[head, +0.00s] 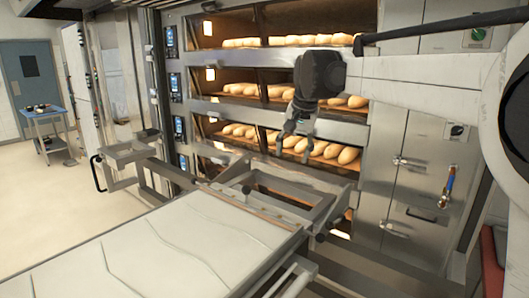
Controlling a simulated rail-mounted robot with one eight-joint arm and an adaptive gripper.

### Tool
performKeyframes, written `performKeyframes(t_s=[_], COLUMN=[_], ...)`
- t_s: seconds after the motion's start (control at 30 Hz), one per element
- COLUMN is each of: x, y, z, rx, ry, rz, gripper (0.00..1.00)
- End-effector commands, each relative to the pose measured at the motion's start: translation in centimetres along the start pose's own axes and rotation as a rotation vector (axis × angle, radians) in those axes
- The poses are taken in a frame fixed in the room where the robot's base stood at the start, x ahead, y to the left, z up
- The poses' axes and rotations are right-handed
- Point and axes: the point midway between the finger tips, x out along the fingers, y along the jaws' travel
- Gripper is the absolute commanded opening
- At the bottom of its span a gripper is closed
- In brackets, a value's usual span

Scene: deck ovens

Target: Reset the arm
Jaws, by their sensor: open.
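My gripper (288,141) hangs in front of the deck ovens in the head view, at the end of my white arm. It points downward with its jaws open and nothing visible between them. Behind it, rows of bread loaves (317,148) lie on the lit oven decks. Whether the gripper touches the oven front cannot be told from this single view.
A loader with a pale belt (185,243) and metal frame stands in front of the ovens. Steel cabinet doors (412,180) are at the right. A blue table (42,116) stands at the far left, with open floor (40,195) before it.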

Motion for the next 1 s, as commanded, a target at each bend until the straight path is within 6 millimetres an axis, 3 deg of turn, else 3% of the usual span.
performKeyframes(t_s=[0.23,0.5,0.77,1.0], x=[-2.1,-2.8,-2.0,0.3], y=[4.7,9.8,14.6,18.9], z=[5.7,12.6,19.9,26.9], rx=[-0.053,-0.113,-0.174,-0.23], ry=[0.06,0.123,0.184,0.24], rz=[0.003,0.012,0.027,0.044], gripper=[0.5,0.5,0.5,0.5])
